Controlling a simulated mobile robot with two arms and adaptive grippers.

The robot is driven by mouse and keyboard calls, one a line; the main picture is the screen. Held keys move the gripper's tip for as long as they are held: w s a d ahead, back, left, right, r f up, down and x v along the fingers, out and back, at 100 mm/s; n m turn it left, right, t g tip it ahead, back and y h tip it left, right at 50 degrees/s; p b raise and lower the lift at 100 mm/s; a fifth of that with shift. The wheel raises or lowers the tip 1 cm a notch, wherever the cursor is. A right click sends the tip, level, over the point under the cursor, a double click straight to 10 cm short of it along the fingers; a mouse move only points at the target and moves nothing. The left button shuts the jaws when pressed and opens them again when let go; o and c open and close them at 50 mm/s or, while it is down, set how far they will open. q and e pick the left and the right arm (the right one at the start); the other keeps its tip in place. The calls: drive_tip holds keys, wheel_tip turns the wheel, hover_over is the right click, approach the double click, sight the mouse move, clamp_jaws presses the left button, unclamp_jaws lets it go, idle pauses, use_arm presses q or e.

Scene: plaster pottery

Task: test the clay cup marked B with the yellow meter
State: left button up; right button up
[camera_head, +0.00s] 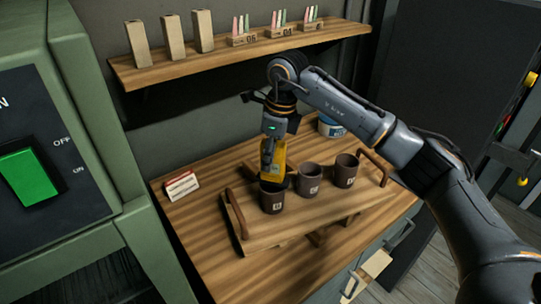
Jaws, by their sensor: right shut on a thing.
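My right gripper (269,152) is shut on the yellow meter (279,163) and holds it upright. The meter's lower end is over the mouth of the leftmost dark clay cup (272,202); I cannot tell whether its tip is inside. A middle cup (308,184) and a right cup (345,173) stand in a row beside it. Each cup bears a small pale mark, too small to read surely, so I cannot tell which is B. All the cups stand on a wooden tray (248,232) with two handles. My left gripper is not in view.
The wooden table has free room at its front left. A small red and white card (181,186) stands left of the tray. A blue and white tub (331,127) stands behind. A wall shelf (190,70) holds blocks and numbered stands. A green machine (85,150) borders the left.

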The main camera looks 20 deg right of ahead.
drive_tip(key=shift+f, duration=0.1)
idle(0.4)
drive_tip(key=shift+f+b, duration=0.45)
idle(1.3)
drive_tip(key=shift+r+p, duration=2.1)
drive_tip(key=shift+r, duration=1.5)
drive_tip(key=shift+f, duration=0.1)
